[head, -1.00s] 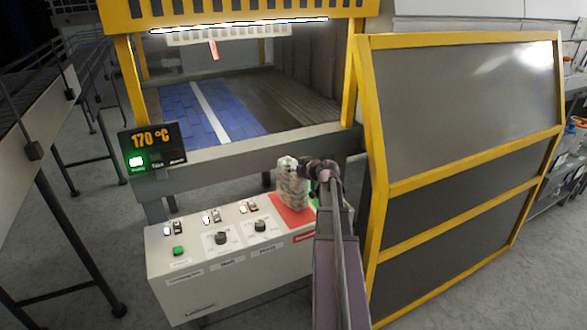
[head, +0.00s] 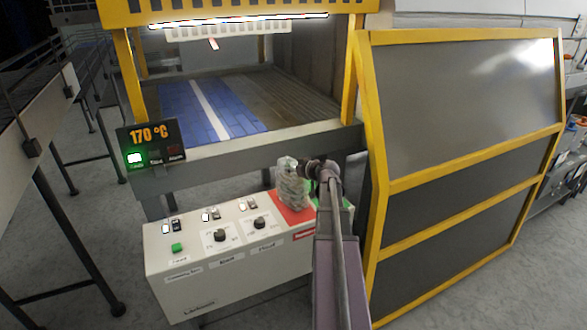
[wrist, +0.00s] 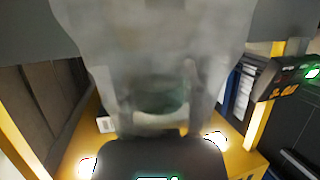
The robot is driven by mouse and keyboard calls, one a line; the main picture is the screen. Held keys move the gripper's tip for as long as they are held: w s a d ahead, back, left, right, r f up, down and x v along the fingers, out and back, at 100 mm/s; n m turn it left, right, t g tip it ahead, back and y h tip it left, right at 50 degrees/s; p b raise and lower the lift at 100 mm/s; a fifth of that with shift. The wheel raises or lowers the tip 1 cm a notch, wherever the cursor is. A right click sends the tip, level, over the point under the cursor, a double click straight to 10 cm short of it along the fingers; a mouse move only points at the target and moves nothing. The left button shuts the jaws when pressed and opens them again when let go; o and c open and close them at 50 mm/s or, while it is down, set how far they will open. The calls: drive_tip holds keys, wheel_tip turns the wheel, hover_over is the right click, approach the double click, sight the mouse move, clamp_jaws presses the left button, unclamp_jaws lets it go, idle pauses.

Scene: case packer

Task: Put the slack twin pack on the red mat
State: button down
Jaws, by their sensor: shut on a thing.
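The slack twin pack (head: 291,186) is a pale, crumpled, film-wrapped bundle, upright in the head view. Its lower end overlaps the red mat (head: 299,219), and I cannot tell whether it touches the mat. My gripper (head: 306,169) is at the pack's upper right side, shut on it; the fingertips are mostly hidden. In the wrist view the pack (wrist: 155,55) is a blurred grey, see-through shape filling the upper middle, above the dark gripper body. The red mat lies on top of the light control box (head: 190,275), toward its right end, partly covered by the pack.
A green patch (head: 313,186) lies just right of the mat, partly behind my arm. Knobs and switches (head: 220,235) fill the box's left part. A yellow-framed guard panel (head: 455,120) stands close on the right. A 170 °C display (head: 152,145) is at the left.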

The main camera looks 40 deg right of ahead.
drive_tip(key=shift+f+b, duration=0.4)
drive_tip(key=shift+f, duration=0.05)
drive_tip(key=shift+c, duration=0.7)
unclamp_jaws()
drive_tip(key=shift+s+r, duration=0.1)
drive_tip(key=p+v, duration=0.3)
drive_tip(key=v, duration=0.4)
drive_tip(key=shift+s, duration=0.35)
drive_tip(key=shift+r, duration=0.25)
wheel_tip(320, 180, up, 10)
drive_tip(key=s+p, duration=0.3)
drive_tip(key=p, duration=0.7)
drive_tip(key=shift+a, duration=0.4)
drive_tip(key=shift+f, duration=0.1)
